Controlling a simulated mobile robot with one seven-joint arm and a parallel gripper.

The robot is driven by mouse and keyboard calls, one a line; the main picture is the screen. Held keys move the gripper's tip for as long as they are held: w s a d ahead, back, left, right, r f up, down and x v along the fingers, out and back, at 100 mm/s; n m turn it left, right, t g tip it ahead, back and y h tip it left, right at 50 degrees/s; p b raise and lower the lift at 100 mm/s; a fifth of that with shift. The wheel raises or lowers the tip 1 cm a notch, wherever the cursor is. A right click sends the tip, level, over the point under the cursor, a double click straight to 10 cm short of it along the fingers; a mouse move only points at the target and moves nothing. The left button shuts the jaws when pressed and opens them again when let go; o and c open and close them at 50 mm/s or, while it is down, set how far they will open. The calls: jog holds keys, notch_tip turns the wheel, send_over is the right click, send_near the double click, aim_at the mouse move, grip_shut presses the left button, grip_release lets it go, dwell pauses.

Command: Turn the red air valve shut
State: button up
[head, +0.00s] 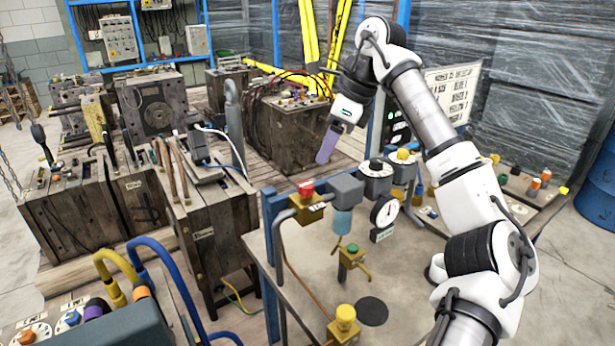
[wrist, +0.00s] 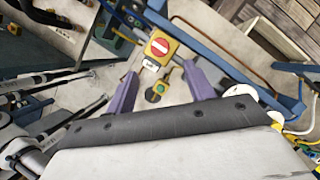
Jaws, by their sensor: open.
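The red air valve (head: 306,188) is a red knob on a brass-yellow body, on pipework at the bench's left edge. In the wrist view a round red face with a white bar (wrist: 160,48) on a yellow square appears to be this valve; the bar lies roughly across the picture. My gripper (head: 323,158) has purple fingers and hangs in the air above and slightly right of the valve, apart from it. In the wrist view the fingers of my gripper (wrist: 162,74) are spread and empty, with the red face beyond their tips.
A green-knobbed valve (head: 352,248), a yellow-knobbed valve (head: 345,316) and a pressure gauge (head: 386,210) stand close by on the bench. A grey block (head: 347,188) adjoins the red valve. Wooden mould blocks (head: 215,215) stand left of the bench.

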aim_at(307, 184)
jog(key=p+x, duration=0.2)
jog(key=x, duration=0.7)
jog(key=shift+a+f, duration=0.2)
jog(key=shift+f, duration=0.15)
jog(key=shift+c, duration=0.2)
jog(key=c, duration=0.9)
